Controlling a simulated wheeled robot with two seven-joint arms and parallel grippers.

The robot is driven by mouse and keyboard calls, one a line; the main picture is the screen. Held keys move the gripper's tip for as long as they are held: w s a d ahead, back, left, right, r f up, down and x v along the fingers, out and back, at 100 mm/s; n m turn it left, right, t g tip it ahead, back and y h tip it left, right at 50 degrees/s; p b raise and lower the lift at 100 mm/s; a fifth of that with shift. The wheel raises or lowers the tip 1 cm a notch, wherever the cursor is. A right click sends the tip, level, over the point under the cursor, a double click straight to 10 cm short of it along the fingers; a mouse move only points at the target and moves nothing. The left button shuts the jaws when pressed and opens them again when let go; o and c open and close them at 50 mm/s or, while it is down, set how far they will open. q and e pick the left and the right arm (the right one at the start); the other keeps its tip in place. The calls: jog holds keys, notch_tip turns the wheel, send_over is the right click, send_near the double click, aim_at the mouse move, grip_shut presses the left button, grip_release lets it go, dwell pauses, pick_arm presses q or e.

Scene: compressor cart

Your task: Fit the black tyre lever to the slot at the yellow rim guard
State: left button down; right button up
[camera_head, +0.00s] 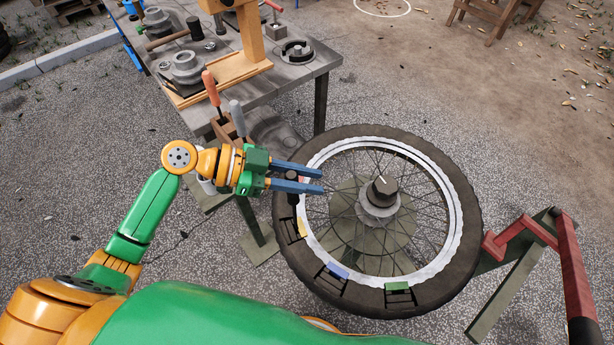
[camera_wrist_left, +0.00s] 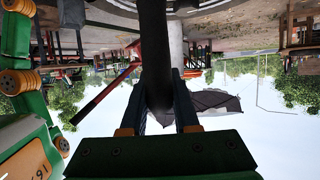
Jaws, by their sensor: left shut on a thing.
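My left gripper (camera_head: 322,182) reaches over the left part of the tyre and is shut on the black tyre lever (camera_head: 293,198). Only a short dark piece of the lever shows in the head view, below the blue fingers. In the left wrist view the lever (camera_wrist_left: 153,45) is a long dark bar running between the fingers (camera_wrist_left: 168,78). The yellow rim guard (camera_head: 302,228) sits on the wheel rim at the lower left, with a black slot bracket (camera_head: 291,231) beside it on the tyre. The lever appears just above this bracket; contact cannot be told. My right gripper is not in view.
The spoked wheel (camera_head: 446,250) lies flat on a stand. A blue guard (camera_head: 337,271) and a green guard (camera_head: 397,286) sit along its near rim with similar brackets. A red-handled arm (camera_head: 572,255) stands at right. A workbench (camera_head: 322,66) with tools is behind.

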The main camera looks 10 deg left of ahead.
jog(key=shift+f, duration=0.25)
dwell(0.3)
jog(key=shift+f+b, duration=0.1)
jog(key=shift+b, duration=0.2)
